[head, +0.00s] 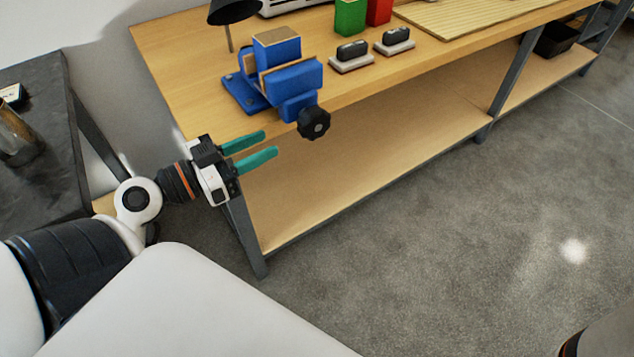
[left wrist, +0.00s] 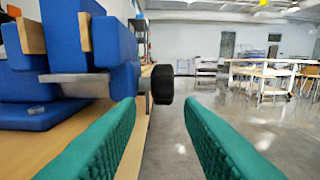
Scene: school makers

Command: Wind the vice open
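The blue vice (head: 287,77) stands at the near left end of the wooden workbench, with wooden jaw faces. Its black knob (head: 313,122) sticks out past the bench's front edge. My left gripper (head: 266,144) is open and empty, its green fingers pointing right, left of the knob and apart from it. In the left wrist view the vice (left wrist: 70,50) fills the upper left, and the knob (left wrist: 162,84) shows ahead between the fingers, farther out. My right gripper is not in view; a bit of my right arm may show at the lower right corner.
The workbench (head: 185,85) carries two dark-topped blocks (head: 352,52), green (head: 350,17) and red (head: 379,11) containers, a slatted board (head: 470,25) and a dark lamp (head: 232,12). A lower shelf (head: 360,160) runs beneath. A dark table (head: 40,150) stands at left. The floor in front is clear.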

